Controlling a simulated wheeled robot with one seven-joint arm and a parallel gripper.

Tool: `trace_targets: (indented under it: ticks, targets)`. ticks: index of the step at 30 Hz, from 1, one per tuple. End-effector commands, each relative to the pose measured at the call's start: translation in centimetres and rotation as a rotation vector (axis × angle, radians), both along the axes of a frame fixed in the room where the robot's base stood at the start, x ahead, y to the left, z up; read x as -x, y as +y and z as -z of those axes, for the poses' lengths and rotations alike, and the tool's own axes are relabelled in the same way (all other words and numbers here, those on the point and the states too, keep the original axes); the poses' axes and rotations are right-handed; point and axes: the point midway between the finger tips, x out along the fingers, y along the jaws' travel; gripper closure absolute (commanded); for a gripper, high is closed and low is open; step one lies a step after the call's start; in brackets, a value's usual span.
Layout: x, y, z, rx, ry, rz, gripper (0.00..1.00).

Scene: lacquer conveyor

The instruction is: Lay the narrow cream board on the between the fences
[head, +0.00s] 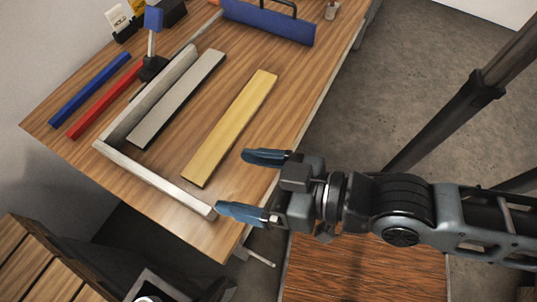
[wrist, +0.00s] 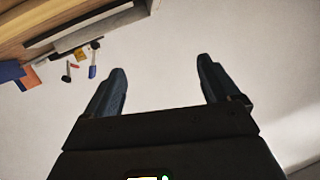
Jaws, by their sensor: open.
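A narrow pale-yellow board (head: 231,127), the closest to cream in view, lies flat on the wooden table, inside the corner of two pale fences. The long fence (head: 152,98) runs along its left, beyond a grey board; the short fence (head: 155,181) crosses near its front end, with a small gap. The grey board (head: 178,98) with a dark edge lies between the long fence and the yellow board. My gripper (head: 231,181) is open and empty, right of the yellow board's near end, by the table's edge. In the wrist view my open fingers (wrist: 161,75) face a pale wall.
A blue strip (head: 90,88) and a red strip (head: 104,100) lie left of the long fence. A blue-topped clamp (head: 153,45) stands behind them. A blue handled panel (head: 268,22) stands at the back. Bare table shows right of the yellow board.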

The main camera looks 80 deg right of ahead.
Motion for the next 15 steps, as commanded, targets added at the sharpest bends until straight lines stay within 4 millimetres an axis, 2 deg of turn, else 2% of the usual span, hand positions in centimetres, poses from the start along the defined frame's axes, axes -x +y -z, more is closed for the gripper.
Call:
trace_targets:
  ticks: [1, 3, 6, 10, 15]
  targets:
    - [2.1, -0.7, 0.0, 0.036, 0.014, -0.025, 0.11]
    - [4.0, -1.8, -0.4, 0.082, 0.014, -0.054, 0.11]
    - [5.8, -2.8, -1.0, 0.129, 0.010, -0.091, 0.11]
    - [6.9, -3.5, -1.5, 0.160, 0.004, -0.118, 0.11]
    - [7.0, -3.6, -1.6, 0.164, 0.002, -0.121, 0.11]
